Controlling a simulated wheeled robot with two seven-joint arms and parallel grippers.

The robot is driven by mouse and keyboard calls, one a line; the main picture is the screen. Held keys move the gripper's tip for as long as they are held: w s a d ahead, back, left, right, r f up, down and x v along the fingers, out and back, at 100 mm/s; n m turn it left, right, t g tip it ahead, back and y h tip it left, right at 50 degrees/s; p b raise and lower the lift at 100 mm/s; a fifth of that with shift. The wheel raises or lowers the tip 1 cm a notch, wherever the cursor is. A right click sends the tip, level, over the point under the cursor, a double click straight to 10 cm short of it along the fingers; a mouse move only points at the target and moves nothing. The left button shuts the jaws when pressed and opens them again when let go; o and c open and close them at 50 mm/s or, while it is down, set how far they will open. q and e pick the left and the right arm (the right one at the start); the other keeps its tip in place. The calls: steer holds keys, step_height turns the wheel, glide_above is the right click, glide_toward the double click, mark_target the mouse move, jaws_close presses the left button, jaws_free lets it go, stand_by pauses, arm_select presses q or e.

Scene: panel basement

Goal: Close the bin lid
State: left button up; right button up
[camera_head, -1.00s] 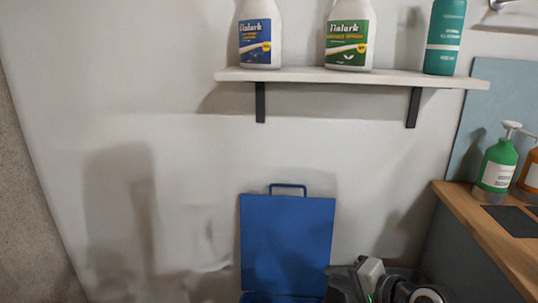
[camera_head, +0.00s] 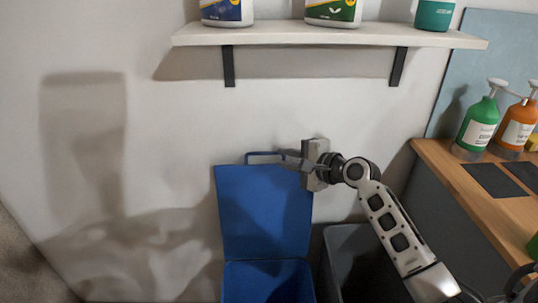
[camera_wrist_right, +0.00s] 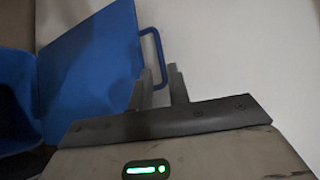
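The blue bin (camera_head: 268,283) stands on the floor against the wall at the bottom of the head view. Its blue lid (camera_head: 263,213) is open and stands upright, with a loop handle (camera_head: 262,154) on its top edge. My right gripper (camera_head: 284,158) is at the right end of that handle, fingers pointing left. The fingers are apart, with the handle's lower end near the gap; contact cannot be told. My left gripper is not in view.
A grey bin (camera_head: 360,255) stands right of the blue one, under my right arm. A wall shelf (camera_head: 320,35) with bottles hangs above. A wooden counter (camera_head: 475,190) with green (camera_head: 477,125) and orange (camera_head: 516,125) pump bottles is at the right. The wall left of the lid is clear.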

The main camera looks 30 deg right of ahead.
mark_target(266, 154)
steer(key=x, duration=0.6)
steer(key=shift+w+a, duration=0.1)
steer(key=shift+w, duration=0.1)
jaws_close()
